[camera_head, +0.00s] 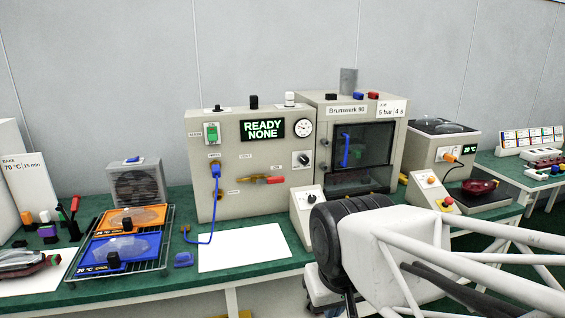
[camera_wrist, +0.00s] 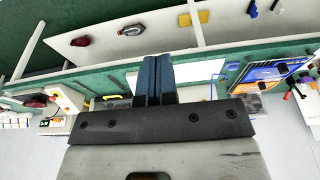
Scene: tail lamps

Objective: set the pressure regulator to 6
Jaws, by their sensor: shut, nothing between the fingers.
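A round white pressure gauge (camera_head: 302,128) is on the right part of the beige test panel (camera_head: 235,175). A black knob (camera_head: 301,159) on a white plate sits just below it. A second black knob (camera_head: 311,198) is on a small sloped box in front. The pictures are too small to read either knob's setting or the gauge needle. My gripper (camera_wrist: 159,62) shows in the wrist view with its two dark blue fingers together and empty. It touches neither knob. In the head view my arm is at the lower right, and the fingers cannot be made out clearly.
A green display (camera_head: 263,129) reads READY NONE. A blue hose (camera_head: 213,205) hangs from the panel's left side. A wire rack (camera_head: 155,258) with orange and blue trays stands left. A white sheet (camera_head: 240,252) lies in front.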

